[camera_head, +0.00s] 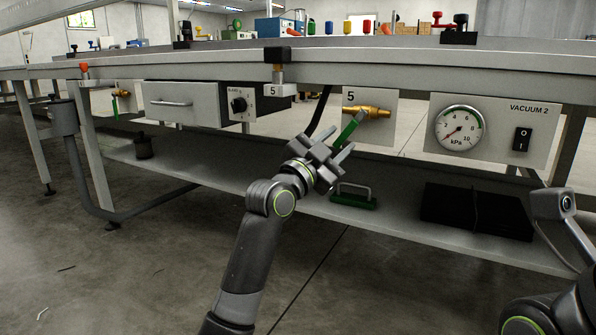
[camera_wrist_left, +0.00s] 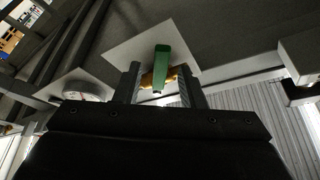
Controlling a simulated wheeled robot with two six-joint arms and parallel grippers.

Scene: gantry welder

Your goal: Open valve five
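Valve five is a brass valve (camera_head: 372,111) on a light plate marked 5 (camera_head: 385,135), below the bench top. Its green lever (camera_head: 348,130) slants down and left from the brass body. My left gripper (camera_head: 338,143) is at the lever's lower end, fingers apart. In the left wrist view the green lever (camera_wrist_left: 161,65) shows between the two open fingers (camera_wrist_left: 160,88), with a gap on each side; the brass body (camera_wrist_left: 150,80) is behind it. I cannot tell whether a finger touches the lever. My right gripper is not in view; part of my right arm shows at lower right.
A Vacuum 2 panel (camera_head: 545,135) with a gauge (camera_head: 459,128) and switch (camera_head: 521,139) is right of the valve. A drawer (camera_head: 180,103) and a knob panel (camera_head: 240,104) are left.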

